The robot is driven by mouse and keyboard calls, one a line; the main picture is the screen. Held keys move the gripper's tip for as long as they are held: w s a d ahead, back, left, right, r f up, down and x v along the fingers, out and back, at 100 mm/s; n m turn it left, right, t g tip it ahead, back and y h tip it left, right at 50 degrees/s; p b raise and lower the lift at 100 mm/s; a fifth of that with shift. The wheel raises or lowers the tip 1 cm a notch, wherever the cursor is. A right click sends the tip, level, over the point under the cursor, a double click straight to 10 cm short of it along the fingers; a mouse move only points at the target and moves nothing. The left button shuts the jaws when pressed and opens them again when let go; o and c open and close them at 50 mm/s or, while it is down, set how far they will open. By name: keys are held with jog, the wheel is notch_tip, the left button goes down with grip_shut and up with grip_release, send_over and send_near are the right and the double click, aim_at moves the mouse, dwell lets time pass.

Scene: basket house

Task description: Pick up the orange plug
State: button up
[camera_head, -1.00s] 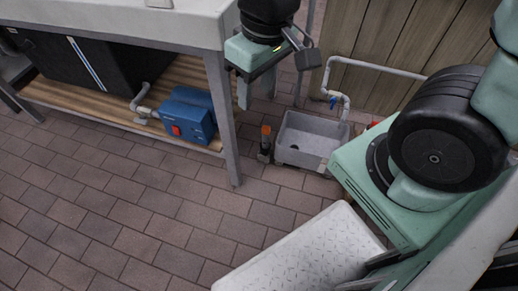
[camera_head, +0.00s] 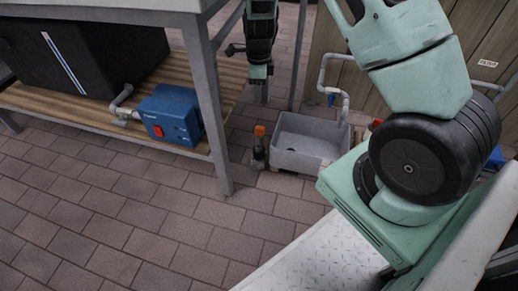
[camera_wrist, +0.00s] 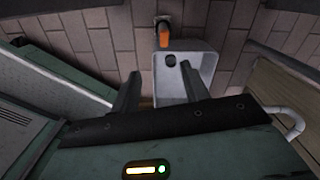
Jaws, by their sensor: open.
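The orange plug (camera_head: 260,130) is a small orange piece on top of a dark upright fitting that stands on the brick floor, just left of a grey basin. In the wrist view the orange plug (camera_wrist: 163,36) shows at the upper middle, beyond the fingertips, beside the basin's edge. My gripper (camera_head: 261,92) hangs above and behind the plug in the head view, apart from it. In the wrist view my gripper (camera_wrist: 160,88) has its two fingers spread with nothing between them.
The grey basin (camera_head: 320,163) has a pipe (camera_head: 345,105) at its right. A table leg (camera_head: 217,120) stands left of the plug. A blue box (camera_head: 172,112) sits on the wooden shelf under the table. The brick floor in front is clear.

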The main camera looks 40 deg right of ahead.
aim_at(259, 127)
jog(key=f+m+b, duration=0.1)
jog(key=f+b, duration=0.1)
jog(key=f, duration=0.3)
jog(key=f+b, duration=0.2)
jog(key=f, duration=0.3)
jog(key=w+d+f+m+b, duration=0.1)
jog(key=f+b, duration=0.2)
jog(key=f, duration=0.1)
jog(key=shift+f+m, duration=0.3)
jog(key=shift+f, duration=0.1)
notch_tip(259, 127, down, 5)
jog(key=b, duration=0.4)
jog(key=shift+s+f+b, duration=0.15)
jog(key=shift+b, duration=0.15)
grip_shut()
jog(key=shift+r, duration=0.2)
